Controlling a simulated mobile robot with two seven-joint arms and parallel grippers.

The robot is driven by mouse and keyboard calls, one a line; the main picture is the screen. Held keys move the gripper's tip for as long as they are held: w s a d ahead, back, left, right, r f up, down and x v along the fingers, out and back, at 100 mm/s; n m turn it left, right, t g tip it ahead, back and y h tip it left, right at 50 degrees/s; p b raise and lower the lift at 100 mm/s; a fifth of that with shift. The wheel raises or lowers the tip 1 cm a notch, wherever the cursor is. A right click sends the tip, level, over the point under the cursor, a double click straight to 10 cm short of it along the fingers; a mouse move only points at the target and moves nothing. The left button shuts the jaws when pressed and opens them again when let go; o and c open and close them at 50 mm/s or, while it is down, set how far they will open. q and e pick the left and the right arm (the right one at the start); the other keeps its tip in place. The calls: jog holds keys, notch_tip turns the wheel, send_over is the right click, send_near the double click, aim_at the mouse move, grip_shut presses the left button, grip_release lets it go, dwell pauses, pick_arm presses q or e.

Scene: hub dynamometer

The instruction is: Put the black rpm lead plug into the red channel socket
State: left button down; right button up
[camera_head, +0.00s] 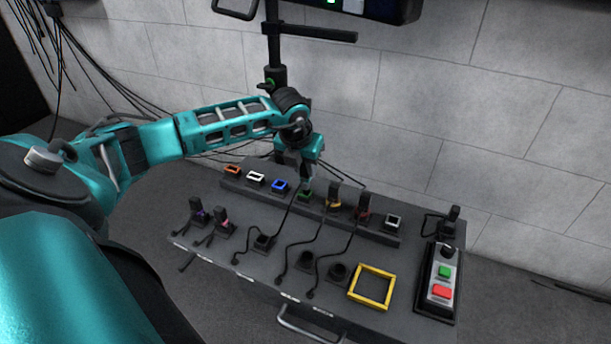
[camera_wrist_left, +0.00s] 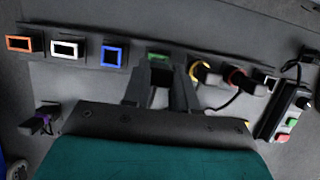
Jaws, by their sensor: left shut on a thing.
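The channel sockets stand in a row on a raised strip. My left gripper (camera_head: 306,181) points down at the green socket (camera_head: 304,196), left of the red one. It is shut on a dark plug (camera_wrist_left: 160,77), mostly hidden between the fingers, at or just above the green socket (camera_wrist_left: 158,58). I cannot tell whether it is seated, or which plug belongs to the rpm lead. My right gripper is out of view.
Orange (camera_head: 232,169), white (camera_head: 256,176) and blue (camera_head: 280,186) sockets look empty. A plug stands at the yellow socket (camera_head: 333,204). Purple (camera_head: 200,214) and pink (camera_head: 223,225) marked plugs, dark holders (camera_head: 338,272), loose cables, a yellow frame (camera_head: 351,285) and a button box (camera_head: 430,298) occupy the bench.

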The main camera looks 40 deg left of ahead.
aim_at(304, 172)
pick_arm(q)
jog(key=shift+f, duration=1.65)
jog(key=c, duration=0.8)
grip_release()
jog(key=shift+r, duration=0.1)
